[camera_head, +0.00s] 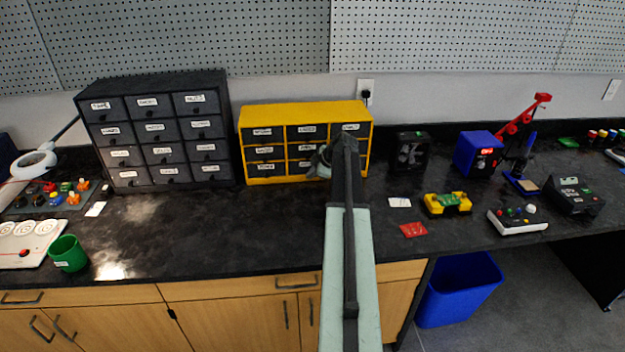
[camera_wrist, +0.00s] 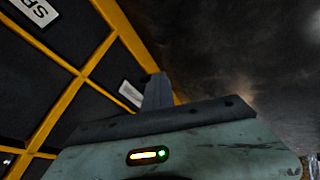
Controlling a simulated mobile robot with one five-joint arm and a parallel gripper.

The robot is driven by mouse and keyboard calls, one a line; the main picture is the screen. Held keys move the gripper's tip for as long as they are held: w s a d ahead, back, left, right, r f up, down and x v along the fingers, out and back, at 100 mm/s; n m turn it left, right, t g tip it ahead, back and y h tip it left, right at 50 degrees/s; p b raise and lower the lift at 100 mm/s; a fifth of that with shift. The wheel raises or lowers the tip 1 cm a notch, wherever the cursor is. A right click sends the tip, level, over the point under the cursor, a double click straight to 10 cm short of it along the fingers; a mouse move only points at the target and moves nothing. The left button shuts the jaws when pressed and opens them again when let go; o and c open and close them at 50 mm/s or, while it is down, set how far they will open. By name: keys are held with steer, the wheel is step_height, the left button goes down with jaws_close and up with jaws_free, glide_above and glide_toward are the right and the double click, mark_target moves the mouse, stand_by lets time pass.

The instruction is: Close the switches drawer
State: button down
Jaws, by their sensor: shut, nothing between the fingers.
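A yellow cabinet (camera_head: 300,113) with a grid of dark labelled drawers stands against the wall, left of my arm in the head view. Its labels are too small to read surely, so I cannot tell which drawer is the switches one. My gripper (camera_head: 322,160) is at the right part of the cabinet's front, partly hidden by my arm, which also covers some right-hand drawers. No visible drawer clearly stands out. In the wrist view the yellow frame (camera_wrist: 122,24) runs diagonally beside my gripper (camera_wrist: 157,90), which is shut and empty, close to a drawer with a white label (camera_wrist: 130,93).
A black drawer cabinet (camera_head: 150,90) stands to the left. A small black fan (camera_head: 410,152) and a blue box (camera_head: 478,154) stand to the right. Small cards and a yellow-green device (camera_head: 447,204) lie on the dark counter. The counter before the yellow cabinet is clear.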

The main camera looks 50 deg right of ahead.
steer(key=shift+w+r, duration=0.15)
steer(key=shift+w, duration=0.1)
steer(key=shift+s+a, duration=0.15)
steer(key=s+a, duration=0.1)
steer(key=s, duration=0.1)
steer(key=s+a, duration=0.1)
steer(key=a, duration=0.1)
steer(key=shift+s+r+p, duration=0.2)
steer(key=shift+s+p, duration=0.15)
steer(key=p+v, duration=0.7)
steer(key=v, duration=0.2)
steer(key=shift+d, duration=0.3)
steer(key=shift+s+f, duration=0.15)
